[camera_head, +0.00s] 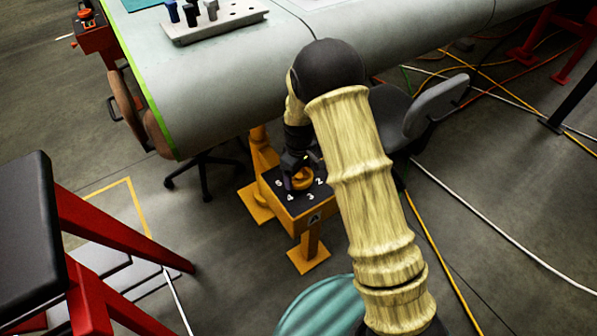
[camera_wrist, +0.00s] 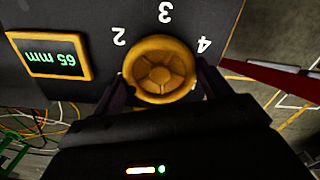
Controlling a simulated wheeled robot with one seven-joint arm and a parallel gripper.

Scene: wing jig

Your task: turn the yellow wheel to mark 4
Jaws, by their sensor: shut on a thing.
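The yellow wheel (camera_wrist: 160,72) is a round spoked handwheel on a dark panel (camera_wrist: 100,20). White marks 2, 3 and 4 stand around it in the wrist view, with mark 4 (camera_wrist: 204,45) near the right finger. My gripper (camera_wrist: 162,88) has one finger on each side of the rim and is shut on the wheel. In the head view the wheel (camera_head: 302,181) shows on top of an orange-sided box, with my gripper (camera_head: 297,168) over it and hiding part of it. I cannot make out which mark the wheel points to.
A yellow-framed display (camera_wrist: 52,56) reads 65 mm upside down. The grey wing (camera_head: 215,85) lies behind the box, with a tool block (camera_head: 215,24) on it. An office chair (camera_head: 430,110) stands right of my arm. A red-legged stand (camera_head: 100,235) is at left. Cables cross the floor.

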